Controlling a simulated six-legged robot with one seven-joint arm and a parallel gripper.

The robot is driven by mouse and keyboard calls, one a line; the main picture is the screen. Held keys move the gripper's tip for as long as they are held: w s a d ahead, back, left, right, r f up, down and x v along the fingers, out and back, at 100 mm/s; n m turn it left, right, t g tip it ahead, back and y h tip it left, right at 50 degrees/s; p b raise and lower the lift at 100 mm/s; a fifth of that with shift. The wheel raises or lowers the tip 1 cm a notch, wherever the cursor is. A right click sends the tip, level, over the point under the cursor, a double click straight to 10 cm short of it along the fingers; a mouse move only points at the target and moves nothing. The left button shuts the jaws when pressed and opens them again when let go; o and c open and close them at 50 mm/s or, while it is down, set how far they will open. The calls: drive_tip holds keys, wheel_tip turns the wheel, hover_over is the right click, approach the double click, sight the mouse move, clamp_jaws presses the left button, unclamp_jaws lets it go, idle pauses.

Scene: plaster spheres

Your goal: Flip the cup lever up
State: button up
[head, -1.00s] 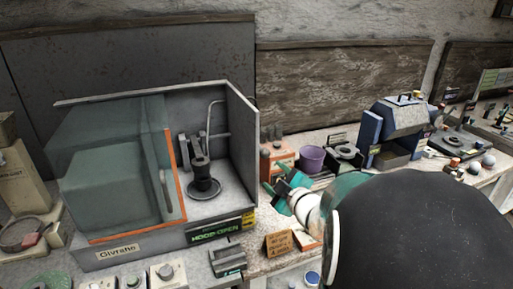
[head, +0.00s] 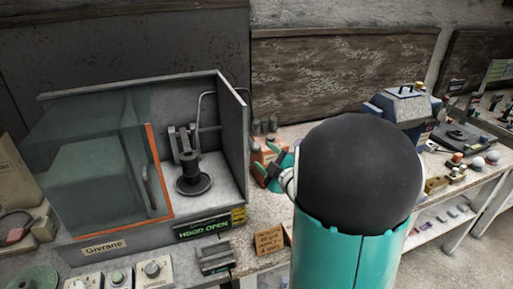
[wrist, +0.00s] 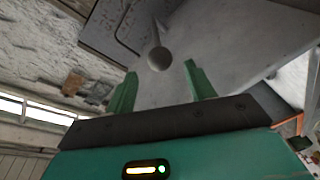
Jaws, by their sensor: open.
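My gripper (head: 270,168) is beside the right outer wall of the hood cabinet (head: 233,130) in the head view. In the wrist view its two green fingers (wrist: 160,80) are spread apart with nothing between their tips. A grey ball knob on a thin rod (wrist: 158,59) shows just beyond the fingers, against a grey panel (wrist: 222,45). It looks like a lever, but I cannot tell for sure that it is the cup lever. Inside the hood a dark cylinder (head: 187,166) stands on a round base (head: 194,187).
The tinted glass door (head: 95,165) with an orange edge covers the hood's left part; its sign (head: 204,229) reads HOOD OPEN. A blue machine (head: 405,108) is at the right. My arm hides part of the bench.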

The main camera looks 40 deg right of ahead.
sight(259, 150)
drive_tip(key=w, duration=0.6)
drive_tip(key=shift+w+d, duration=0.15)
drive_tip(key=shift+d, duration=0.05)
clamp_jaws()
